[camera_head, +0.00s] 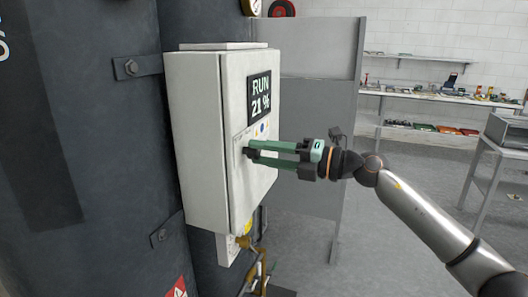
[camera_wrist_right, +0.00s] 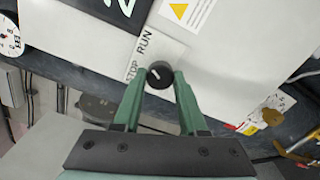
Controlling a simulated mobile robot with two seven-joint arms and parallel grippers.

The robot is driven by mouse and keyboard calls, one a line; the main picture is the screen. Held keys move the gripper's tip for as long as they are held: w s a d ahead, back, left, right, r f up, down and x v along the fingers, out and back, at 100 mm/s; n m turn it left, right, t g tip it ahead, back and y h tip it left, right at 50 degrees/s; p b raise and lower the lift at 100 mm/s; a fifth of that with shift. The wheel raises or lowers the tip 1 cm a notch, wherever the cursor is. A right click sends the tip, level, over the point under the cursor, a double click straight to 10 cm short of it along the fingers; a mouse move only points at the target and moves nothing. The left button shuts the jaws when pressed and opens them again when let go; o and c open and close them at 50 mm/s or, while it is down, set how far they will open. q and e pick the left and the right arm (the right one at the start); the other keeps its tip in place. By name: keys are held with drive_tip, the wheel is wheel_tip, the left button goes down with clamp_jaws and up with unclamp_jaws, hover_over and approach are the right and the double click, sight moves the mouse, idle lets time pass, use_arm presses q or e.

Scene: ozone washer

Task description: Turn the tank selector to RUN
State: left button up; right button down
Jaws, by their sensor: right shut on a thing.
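The tank selector is a small round black knob (camera_wrist_right: 160,74) with a white pointer mark. It sits on a pale label plate (camera_wrist_right: 163,49) marked STOP and RUN, on the front of a light grey control box (camera_head: 205,140). My right gripper (camera_head: 250,147) reaches in from the right, its green fingers shut on the knob. In the right wrist view the fingertips (camera_wrist_right: 161,80) lie on either side of it. In the head view the fingers mostly hide the knob. The box's display (camera_head: 260,95) reads RUN 21 %. My left gripper is out of view.
The box is mounted on a large dark tank (camera_head: 110,150). Brass pipework (camera_head: 257,270) hangs below the box. A grey partition (camera_head: 310,120) stands behind my right gripper. Shelves (camera_head: 420,92) with small items line the far wall.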

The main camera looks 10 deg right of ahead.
drive_tip(key=shift+c, duration=2.2)
unclamp_jaws()
drive_tip(key=shift+s+d+f, duration=0.1)
drive_tip(key=shift+s+d, duration=0.05)
drive_tip(key=shift+d, duration=0.2)
drive_tip(key=b+v, duration=0.4)
drive_tip(key=v, duration=0.7)
drive_tip(key=shift+s+d, duration=0.25)
drive_tip(key=shift+s, duration=0.05)
